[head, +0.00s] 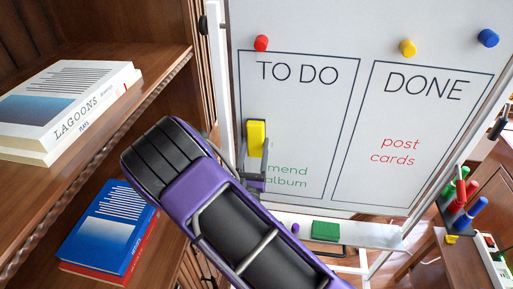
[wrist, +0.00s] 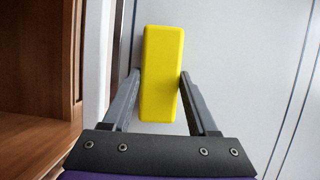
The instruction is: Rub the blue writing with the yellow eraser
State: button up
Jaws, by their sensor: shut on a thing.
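The yellow eraser (head: 256,137) is held upright in front of the left part of the TO DO box on the whiteboard (head: 300,110). It also stands between the fingers in the wrist view (wrist: 162,70). My gripper (head: 254,152) is shut on it; in the wrist view the two fingers (wrist: 160,78) press its sides. Whether the eraser touches the board I cannot tell. No blue writing shows; the area behind the eraser and gripper is hidden. Green writing "mend album" (head: 287,176) is below it, partly covered by my gripper. Red writing "post cards" (head: 396,150) is in the DONE box.
Red (head: 261,43), yellow (head: 408,48) and blue (head: 488,38) magnets sit along the top of the board. A green block (head: 325,231) lies on the board's tray (head: 375,236). A wooden bookshelf (head: 150,75) with books stands close at left. Colored markers (head: 462,195) stand at right.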

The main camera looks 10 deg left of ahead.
jog(key=shift+r, duration=0.45)
jog(key=shift+w+d, duration=0.2)
jog(key=shift+d, duration=1.9)
jog(key=shift+d, duration=3.7)
jog(key=shift+w+d, duration=0.15)
jog(key=shift+d, duration=3.6)
jog(key=shift+w, duration=0.1)
jog(key=shift+a, duration=0.2)
jog(key=shift+s+a, duration=0.2)
jog(key=shift+a, duration=4.5)
jog(key=shift+s+a, duration=0.15)
jog(key=shift+a, duration=4.5)
